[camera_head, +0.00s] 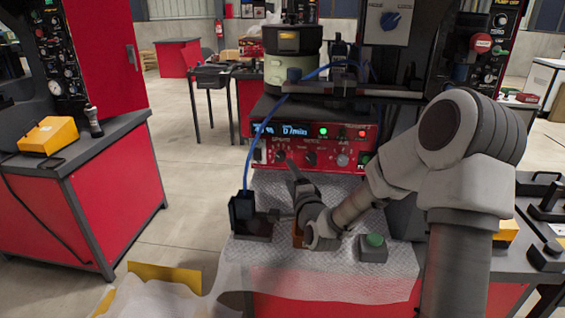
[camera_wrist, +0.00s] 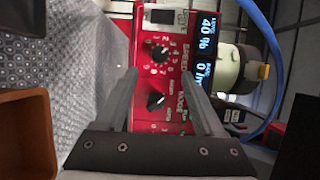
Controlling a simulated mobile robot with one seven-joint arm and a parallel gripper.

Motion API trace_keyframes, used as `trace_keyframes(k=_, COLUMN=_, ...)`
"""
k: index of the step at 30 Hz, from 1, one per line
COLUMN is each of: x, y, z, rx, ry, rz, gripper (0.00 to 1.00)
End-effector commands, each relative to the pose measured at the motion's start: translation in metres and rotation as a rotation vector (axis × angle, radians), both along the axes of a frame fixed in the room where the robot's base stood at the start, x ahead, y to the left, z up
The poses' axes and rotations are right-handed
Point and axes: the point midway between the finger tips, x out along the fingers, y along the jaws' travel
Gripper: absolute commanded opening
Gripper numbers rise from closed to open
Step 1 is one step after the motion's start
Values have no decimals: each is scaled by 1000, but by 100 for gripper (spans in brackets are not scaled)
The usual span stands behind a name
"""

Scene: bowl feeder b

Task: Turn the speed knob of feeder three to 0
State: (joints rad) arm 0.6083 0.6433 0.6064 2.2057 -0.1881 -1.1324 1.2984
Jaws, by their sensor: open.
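The red feeder control panel (camera_head: 325,135) faces me below the bowl. Its speed knob (camera_head: 280,156) is black and sits left of the mode knob (camera_head: 310,158). In the wrist view the panel is turned sideways, with the speed knob (camera_wrist: 160,53) above the mode knob (camera_wrist: 156,102). The display (camera_wrist: 208,45) reads 40 % and 0 /min. My gripper (camera_head: 291,166) is open and empty in front of the panel. In the wrist view its fingertips (camera_wrist: 159,73) reach toward the panel, between the two knobs' height. I see no contact with either knob. The feeder's number is not readable.
A blue hose (camera_head: 246,165) hangs left of the panel. An orange bin (camera_wrist: 25,135) is close at the wrist view's left.

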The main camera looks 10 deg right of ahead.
Motion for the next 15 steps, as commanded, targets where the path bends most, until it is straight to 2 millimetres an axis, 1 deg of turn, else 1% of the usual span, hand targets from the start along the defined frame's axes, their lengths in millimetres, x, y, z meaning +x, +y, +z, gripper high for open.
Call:
trace_keyframes(k=1, x=10, y=1, z=-1, rx=1, ry=-1, rz=0, gripper=70)
trace_keyframes(k=3, x=23, y=2, z=-1, rx=1, ry=-1, rz=0, gripper=70)
trace_keyframes(k=9, x=56, y=5, z=-1, rx=0, ry=0, rz=0, gripper=70)
trace_keyframes(k=15, x=78, y=7, z=-1, rx=0, ry=0, rz=0, gripper=70)
